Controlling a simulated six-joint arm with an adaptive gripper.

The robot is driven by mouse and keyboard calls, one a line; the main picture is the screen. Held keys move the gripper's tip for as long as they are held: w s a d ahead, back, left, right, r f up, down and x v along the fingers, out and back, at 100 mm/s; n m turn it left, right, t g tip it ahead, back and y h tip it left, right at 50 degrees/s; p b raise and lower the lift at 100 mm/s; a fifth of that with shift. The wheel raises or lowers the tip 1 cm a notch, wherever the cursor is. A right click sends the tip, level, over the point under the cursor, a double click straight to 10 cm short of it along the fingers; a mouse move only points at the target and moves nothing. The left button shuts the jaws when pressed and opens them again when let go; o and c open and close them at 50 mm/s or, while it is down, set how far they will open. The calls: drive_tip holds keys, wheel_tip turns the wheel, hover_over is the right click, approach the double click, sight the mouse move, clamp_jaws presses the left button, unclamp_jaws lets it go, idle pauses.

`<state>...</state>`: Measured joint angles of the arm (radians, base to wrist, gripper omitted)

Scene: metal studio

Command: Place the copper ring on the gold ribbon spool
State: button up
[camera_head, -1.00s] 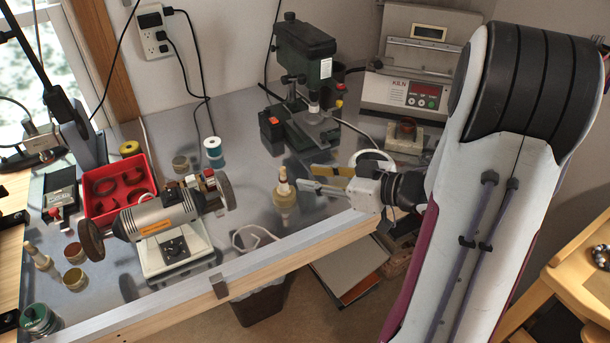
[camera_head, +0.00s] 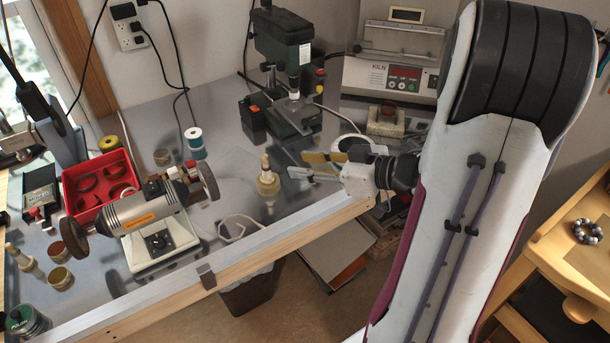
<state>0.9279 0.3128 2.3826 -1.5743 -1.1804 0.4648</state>
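My gripper (camera_head: 314,166) is over the front right of the metal bench. Its fingers point left and look spread, with nothing seen between them. A small copper-brown ring (camera_head: 389,108) appears to stand on a pale block in front of the kiln, behind and to the right of my gripper; it is probably the copper ring. A gold-yellow spool (camera_head: 109,144) stands at the back left of the bench, behind the red tray, and looks like the gold ribbon spool. My gripper is apart from both.
A tan cone-topped post (camera_head: 267,183) stands left of my fingertips. A green drill press (camera_head: 284,70) is behind. A polishing motor (camera_head: 152,210), red tray (camera_head: 92,213) and blue-white spool (camera_head: 195,143) occupy the left. The kiln (camera_head: 396,72) stands at the back right.

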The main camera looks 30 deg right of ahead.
drive_tip(key=w+d+r+m+h, duration=0.2)
drive_tip(key=d+r+m+h, duration=0.1)
drive_tip(key=r+h, duration=0.65)
drive_tip(key=s+a+f+m+g+y, duration=0.2)
drive_tip(key=s+a+g, duration=0.4)
drive_tip(key=s+a, duration=1.2)
drive_tip(key=s+y, duration=0.1)
drive_tip(key=s, duration=0.3)
drive_tip(key=shift+a+m+g, duration=0.3)
drive_tip(key=shift+a+g, duration=0.05)
drive_tip(key=shift+g, duration=0.05)
drive_tip(key=shift+s+f, duration=0.1)
